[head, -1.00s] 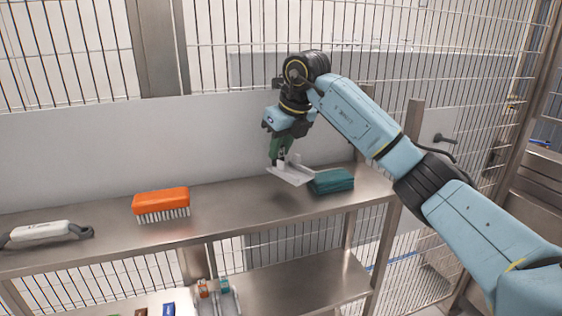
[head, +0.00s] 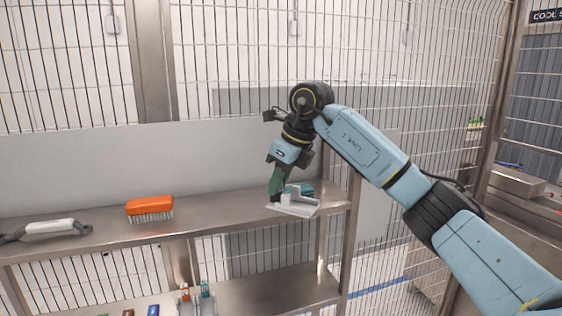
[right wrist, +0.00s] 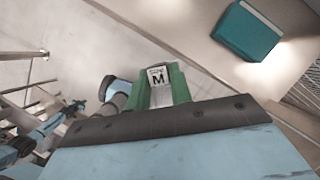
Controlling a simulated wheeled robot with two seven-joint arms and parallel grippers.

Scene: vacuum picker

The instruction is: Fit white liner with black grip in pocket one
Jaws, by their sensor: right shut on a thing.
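My right gripper (head: 277,192) has green fingers that are shut on a flat white liner (head: 293,210) with an upright white part. It holds the liner just over the right end of the shelf's front edge. In the right wrist view the green fingers (right wrist: 161,86) close around a white face with a black "M" (right wrist: 158,76). I cannot make out a black grip on the liner. No pocket can be identified in these views. My left gripper is not in view.
A teal block (head: 307,188), also in the right wrist view (right wrist: 247,33), lies on the metal shelf (head: 215,215) behind the liner. An orange brush (head: 150,205) and a white-bodied tool with dark ends (head: 50,228) lie further left. Small items (head: 153,311) sit on the lower shelf. Wire fencing stands behind.

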